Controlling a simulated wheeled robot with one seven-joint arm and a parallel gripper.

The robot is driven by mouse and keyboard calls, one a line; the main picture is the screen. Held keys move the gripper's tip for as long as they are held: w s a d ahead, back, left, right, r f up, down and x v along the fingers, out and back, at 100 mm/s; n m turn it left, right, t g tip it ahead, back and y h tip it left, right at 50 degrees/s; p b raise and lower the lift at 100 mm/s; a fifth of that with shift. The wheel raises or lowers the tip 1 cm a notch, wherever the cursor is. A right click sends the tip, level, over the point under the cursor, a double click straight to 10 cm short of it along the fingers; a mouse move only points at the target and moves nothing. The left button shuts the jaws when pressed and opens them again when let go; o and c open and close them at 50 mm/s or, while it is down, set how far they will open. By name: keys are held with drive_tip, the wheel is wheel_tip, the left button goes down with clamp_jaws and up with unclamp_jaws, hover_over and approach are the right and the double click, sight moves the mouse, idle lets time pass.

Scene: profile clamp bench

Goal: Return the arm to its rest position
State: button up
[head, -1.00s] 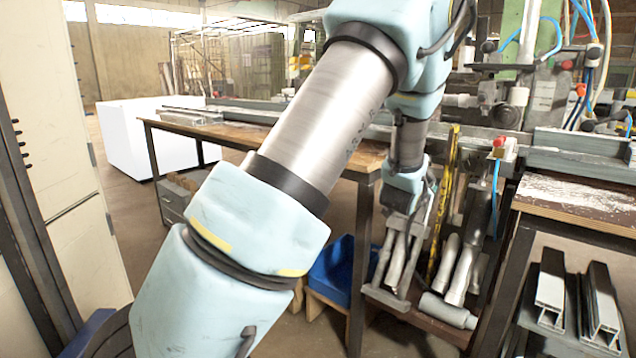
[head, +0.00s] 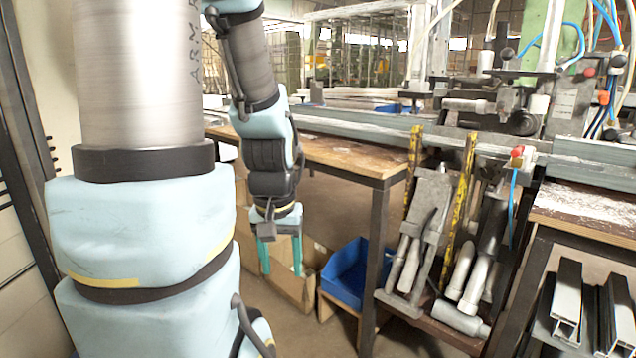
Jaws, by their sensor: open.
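My arm stands at the left of the head view, a light-blue and metal arm folded with its forearm hanging down. My gripper (head: 282,272) hangs at the end of it, pointing down. Its two teal fingers are apart, with nothing seen between them. It is in front of the cardboard boxes, left of the blue bin, and appears clear of the bench.
A wooden-topped bench (head: 340,154) with dark legs runs behind my arm. A blue bin (head: 346,277) and cardboard boxes (head: 290,287) are low beneath it. Clamp cylinders (head: 462,275) and yellow-black striped bars (head: 461,190) stand right of centre. Metal profiles (head: 567,300) lie at lower right. A pale cabinet (head: 45,100) is at far left.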

wheel_tip(320, 180, up, 16)
drive_tip(key=p, duration=1.4)
drive_tip(key=shift+p, duration=0.35)
